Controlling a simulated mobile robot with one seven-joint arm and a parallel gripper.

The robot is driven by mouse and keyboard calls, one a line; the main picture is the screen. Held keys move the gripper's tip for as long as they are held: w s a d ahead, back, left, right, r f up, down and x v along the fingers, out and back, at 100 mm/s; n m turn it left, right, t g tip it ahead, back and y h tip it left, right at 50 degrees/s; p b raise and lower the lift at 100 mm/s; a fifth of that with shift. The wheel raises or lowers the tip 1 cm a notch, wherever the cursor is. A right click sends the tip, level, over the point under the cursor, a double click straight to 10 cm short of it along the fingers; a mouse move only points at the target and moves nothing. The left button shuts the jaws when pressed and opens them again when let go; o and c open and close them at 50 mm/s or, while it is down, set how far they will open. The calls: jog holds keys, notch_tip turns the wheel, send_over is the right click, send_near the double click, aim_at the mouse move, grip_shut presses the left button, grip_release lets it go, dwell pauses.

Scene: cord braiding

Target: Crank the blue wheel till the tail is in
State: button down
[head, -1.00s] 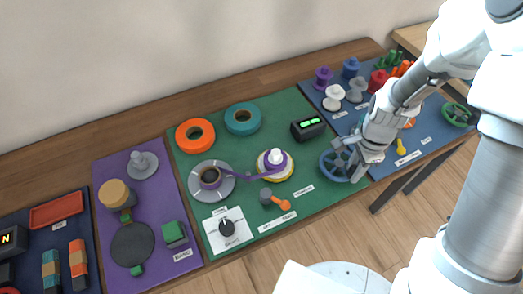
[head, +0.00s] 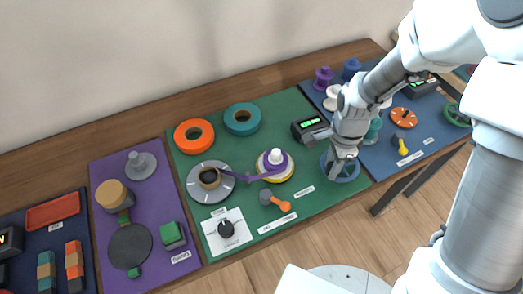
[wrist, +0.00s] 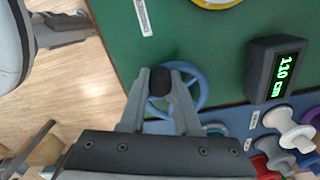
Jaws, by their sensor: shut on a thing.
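The blue wheel (head: 353,175) lies flat on the green mat near its front right corner. My gripper (head: 339,167) reaches down over it. In the wrist view my gripper (wrist: 161,84) is shut on the wheel's dark crank knob (wrist: 160,80), with the blue rim (wrist: 203,88) around and behind it. The purple cord (head: 238,176) runs from the grey disc reel (head: 197,190), with its bare tan core, to the purple-and-white spool (head: 275,158) in the yellow ring. I cannot tell whether its left end is still attached.
A black readout (wrist: 277,68) beside the wheel shows green digits, apparently 1.10 cm. An orange-handled tool (head: 277,202) and a dial (head: 227,229) lie left of the wheel. Several spools (wrist: 287,128) stand close by on the blue mat.

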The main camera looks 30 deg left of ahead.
jog(key=shift+a+f, duration=0.15)
jog(key=shift+a, duration=0.25)
jog(key=b, duration=0.2)
jog(key=shift+d+f+b, duration=0.1)
jog(key=shift+b, duration=0.2)
jog(key=shift+w+a+r, duration=0.2)
jog(key=shift+a, duration=0.1)
jog(key=shift+w+a, duration=0.25)
jog(key=c, duration=0.5)
grip_release()
jog(key=shift+c, duration=0.2)
notch_tip(320, 180, up, 18)
jog(key=p, duration=0.3)
jog(key=shift+f, duration=0.25)
